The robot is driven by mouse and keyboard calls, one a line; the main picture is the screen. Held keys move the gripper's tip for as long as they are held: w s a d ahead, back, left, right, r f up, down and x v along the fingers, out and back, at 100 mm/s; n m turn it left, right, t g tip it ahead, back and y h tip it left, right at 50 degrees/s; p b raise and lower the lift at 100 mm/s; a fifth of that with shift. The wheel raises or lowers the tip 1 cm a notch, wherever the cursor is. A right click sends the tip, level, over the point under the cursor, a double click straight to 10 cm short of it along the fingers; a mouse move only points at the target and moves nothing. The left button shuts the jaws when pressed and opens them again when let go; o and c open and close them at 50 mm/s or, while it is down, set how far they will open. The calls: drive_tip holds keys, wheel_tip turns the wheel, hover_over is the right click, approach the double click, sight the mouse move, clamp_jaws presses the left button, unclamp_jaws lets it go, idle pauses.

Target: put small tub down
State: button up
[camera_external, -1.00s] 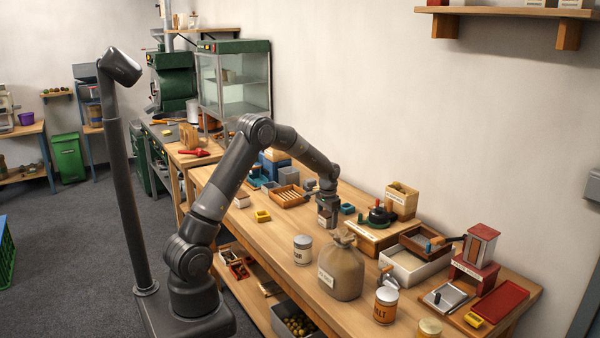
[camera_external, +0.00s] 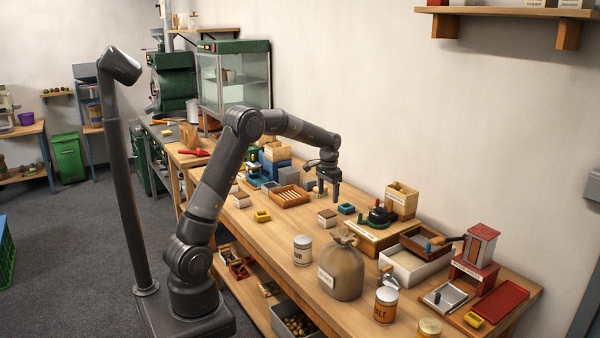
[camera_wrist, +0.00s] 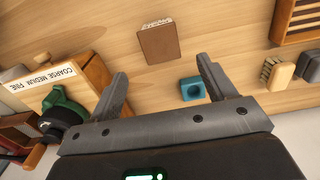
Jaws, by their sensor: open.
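The small tub (camera_external: 327,218), pale with a flat brown lid, stands on the wooden bench top left of the green-and-black device. It also shows in the wrist view (camera_wrist: 158,42), with its lid facing the camera and a pale label edge. My gripper (camera_external: 329,196) is above the bench, a little above and behind the tub, and not touching it. The tub lies beyond the fingertips.
A teal block (camera_external: 346,208) sits close to the tub's right. A slatted wooden tray (camera_external: 290,197) is behind it. A sack (camera_external: 341,271) and a tin (camera_external: 303,250) stand in front. A similar brown-lidded tub (camera_external: 242,200) and a yellow block (camera_external: 263,216) are to the left.

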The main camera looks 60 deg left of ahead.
drive_tip(key=s+d+r+t, duration=0.1)
drive_tip(key=s+d+r, duration=0.2)
drive_tip(key=s+r, duration=0.4)
drive_tip(key=s+d+r+t, duration=0.2)
drive_tip(key=s+d+r, duration=0.2)
drive_tip(key=s+r, duration=0.3)
drive_tip(key=s+d+f+t, duration=0.1)
drive_tip(key=s+d, duration=0.1)
drive_tip(key=s, duration=0.9)
drive_tip(key=s+d+f+t, duration=0.1)
drive_tip(key=s+d+f, duration=0.1)
drive_tip(key=s, duration=0.9)
drive_tip(key=shift+d+t, duration=0.25)
drive_tip(key=shift+t, duration=0.05)
drive_tip(key=shift+o, duration=0.4)
